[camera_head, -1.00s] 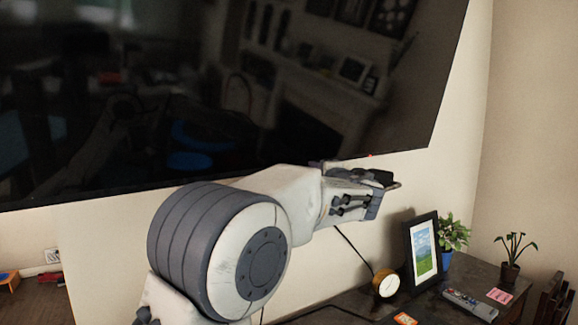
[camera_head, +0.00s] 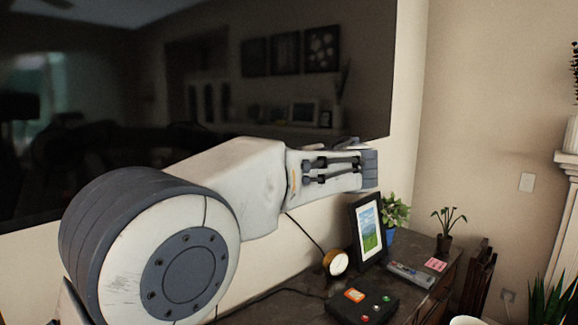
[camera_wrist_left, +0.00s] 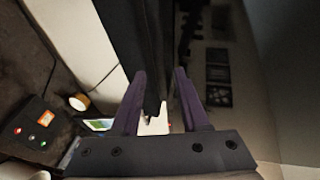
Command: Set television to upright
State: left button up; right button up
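The large dark television (camera_head: 250,60) hangs on the wall at upper left in the head view. Its right edge runs nearly parallel to the room's corner line. My left arm reaches across in front of its lower part, and the left gripper (camera_head: 368,168) is at its lower right corner. In the left wrist view the television's dark edge (camera_wrist_left: 152,60) lies between the two purple fingers of my left gripper (camera_wrist_left: 160,85). The fingers are spread apart, with a visible gap; firm contact cannot be seen. My right gripper is not in view.
The wall beside the television (camera_head: 480,110) is clear.

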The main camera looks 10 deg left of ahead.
pick_arm(q)
jog(key=b+v, duration=0.3)
jog(key=v, duration=0.7)
jog(key=shift+s, duration=0.15)
jog(key=s+a+f+g+h, duration=0.1)
jog(key=s+f+g+h, duration=0.2)
jog(key=f, duration=0.5)
jog(key=s+f+g, duration=0.2)
jog(key=s+f, duration=0.4)
jog(key=f, duration=0.1)
jog(key=s+a+f+g+h, duration=0.1)
jog(key=s+f+g+h, duration=0.2)
jog(key=f, duration=0.5)
jog(key=s+f+n+g+h, duration=0.1)
jog(key=s+f+g, duration=0.1)
jog(key=s+f, duration=0.4)
jog(key=s+a+f+n+g+h, duration=0.1)
jog(key=s+f, duration=0.6)
jog(key=s, duration=0.7)
jog(key=shift+n+g+h, duration=0.5)
jog(key=shift+n+g, duration=0.3)
jog(key=shift+g, duration=0.4)
jog(key=shift+f, duration=0.15)
